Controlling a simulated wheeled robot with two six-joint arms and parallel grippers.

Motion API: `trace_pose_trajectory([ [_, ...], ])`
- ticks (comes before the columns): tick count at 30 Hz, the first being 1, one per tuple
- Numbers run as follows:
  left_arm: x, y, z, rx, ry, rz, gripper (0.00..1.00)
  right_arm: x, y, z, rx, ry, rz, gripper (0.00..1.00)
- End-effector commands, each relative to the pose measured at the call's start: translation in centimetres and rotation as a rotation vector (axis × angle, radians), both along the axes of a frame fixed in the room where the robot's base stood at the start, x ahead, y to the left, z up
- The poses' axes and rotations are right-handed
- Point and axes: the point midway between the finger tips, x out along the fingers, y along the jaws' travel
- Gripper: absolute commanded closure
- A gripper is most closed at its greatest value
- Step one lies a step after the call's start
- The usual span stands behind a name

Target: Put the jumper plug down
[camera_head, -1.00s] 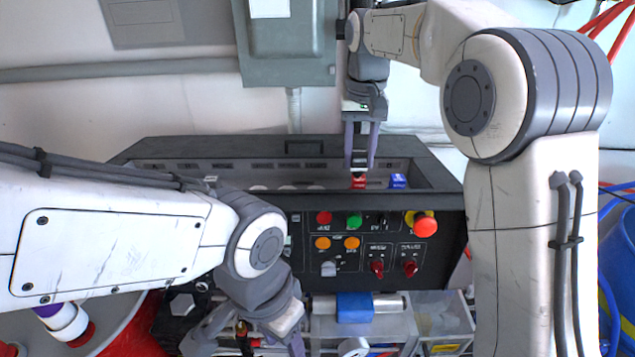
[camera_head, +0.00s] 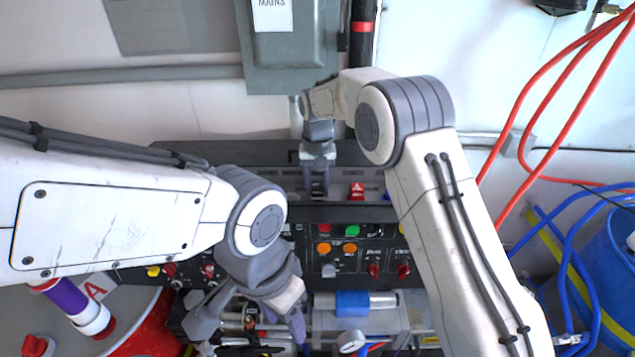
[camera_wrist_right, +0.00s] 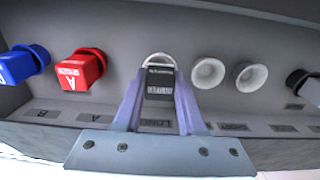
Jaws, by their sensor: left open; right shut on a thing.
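My right gripper (camera_head: 318,192) is over the long trough at the back of the black panel, left of the red plug (camera_head: 357,191). In the right wrist view, this gripper (camera_wrist_right: 160,92) is shut on the jumper plug (camera_wrist_right: 160,82), a dark block with a pale label and a light curved loop at its far end. The plug is between the red plug (camera_wrist_right: 82,70) and two white round sockets (camera_wrist_right: 208,72). I cannot tell whether it touches the trough. My left gripper (camera_head: 250,318) is open and empty, low in front of the panel.
A blue plug (camera_wrist_right: 22,64) sits left of the red one. A dark connector (camera_wrist_right: 303,86) is at the far right. Knobs and buttons (camera_head: 350,230) cover the panel front. A blue barrel (camera_head: 610,270) with hoses stands at right.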

Motion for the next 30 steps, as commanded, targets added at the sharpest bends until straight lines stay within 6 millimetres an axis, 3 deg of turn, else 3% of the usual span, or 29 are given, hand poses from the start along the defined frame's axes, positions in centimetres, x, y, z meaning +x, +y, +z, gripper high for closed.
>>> trace_pose_trajectory([
  [9, 0.0, 0.0, -0.4, 0.000, 0.000, 0.000, 0.50, 0.0, 0.0, -0.5, 0.000, 0.000, 0.000, 1.00],
  [10, 0.0, 0.0, -0.4, 0.000, 0.000, 0.000, 0.50, 0.0, 0.0, -0.5, 0.000, 0.000, 0.000, 0.57],
  [12, 0.0, 0.0, -0.3, 0.000, 0.000, -0.001, 0.50, 0.0, 0.0, -0.4, 0.000, 0.000, 0.000, 0.31],
  [24, 0.0, 0.0, 0.1, 0.000, 0.000, 0.000, 0.50, 0.0, 0.0, 0.3, 0.000, -0.001, 0.000, 0.31],
  [26, 0.0, 0.0, -0.8, 0.000, 0.000, 0.000, 0.50, 0.1, 0.0, 0.5, 0.001, -0.004, 0.000, 0.31],
  [30, 0.0, 0.0, -2.4, 0.000, 0.000, -0.001, 0.50, 0.2, 0.1, 2.9, 0.003, -0.007, 0.000, 0.31],
])
